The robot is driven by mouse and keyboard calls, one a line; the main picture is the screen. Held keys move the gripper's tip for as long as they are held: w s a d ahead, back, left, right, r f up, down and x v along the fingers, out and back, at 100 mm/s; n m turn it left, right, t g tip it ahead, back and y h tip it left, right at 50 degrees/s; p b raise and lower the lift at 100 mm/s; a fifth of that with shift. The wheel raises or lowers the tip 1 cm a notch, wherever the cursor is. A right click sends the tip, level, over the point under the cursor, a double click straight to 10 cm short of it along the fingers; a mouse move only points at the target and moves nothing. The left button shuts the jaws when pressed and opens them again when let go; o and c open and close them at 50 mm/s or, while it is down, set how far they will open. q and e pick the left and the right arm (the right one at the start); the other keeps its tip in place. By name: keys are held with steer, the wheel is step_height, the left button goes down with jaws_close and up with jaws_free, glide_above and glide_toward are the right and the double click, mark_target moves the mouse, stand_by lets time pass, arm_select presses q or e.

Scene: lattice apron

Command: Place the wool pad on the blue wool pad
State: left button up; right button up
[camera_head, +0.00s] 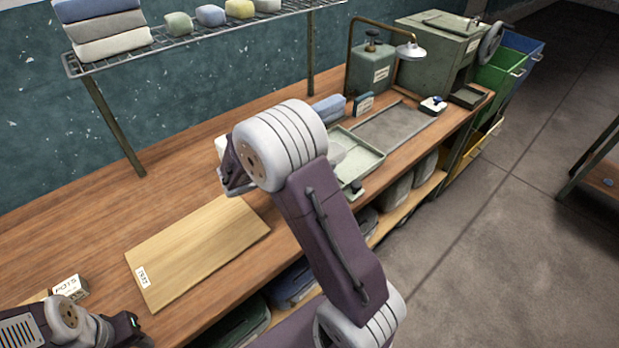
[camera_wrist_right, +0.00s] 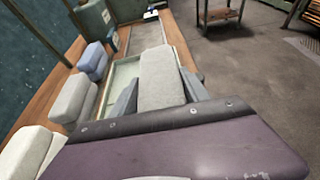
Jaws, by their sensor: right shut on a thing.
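A grey wool pad (camera_wrist_right: 160,78) is between the two grey fingers of my right gripper (camera_wrist_right: 160,92), which is shut on it. The pad is held over or just in front of the pale green tray; the exact height is unclear. In the head view, my right arm hides most of the gripper, and a pale piece of a pad (camera_head: 337,152) shows beside the wrist. The blue wool pad (camera_wrist_right: 93,61) lies on the table left of the held pad, apart from it; it also shows in the head view (camera_head: 328,108). My left gripper's fingers are not visible.
A grey pad (camera_wrist_right: 73,97) and a whitish pad (camera_wrist_right: 27,153) line up nearer than the blue one. The green tray (camera_head: 372,168) sits at the table's front edge. A lamp (camera_head: 410,51) and a green machine (camera_head: 435,55) stand beyond. A wooden board (camera_head: 195,250) lies at left.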

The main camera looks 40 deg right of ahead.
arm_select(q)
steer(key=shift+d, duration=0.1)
arm_select(e)
steer(key=shift+w+a+f, duration=0.2)
steer(key=shift+a+f, duration=0.2)
steer(key=shift+a, duration=0.1)
steer(key=shift+w+a+f, duration=0.15)
steer(key=shift+a+f, duration=0.2)
steer(key=shift+a, duration=0.15)
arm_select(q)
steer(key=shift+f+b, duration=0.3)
arm_select(e)
step_height(320, 180, down, 3)
steer(key=shift+f, duration=0.5)
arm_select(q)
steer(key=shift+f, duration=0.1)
arm_select(e)
steer(key=shift+f, duration=0.15)
steer(key=o, duration=1.4)
steer(key=shift+c, duration=0.2)
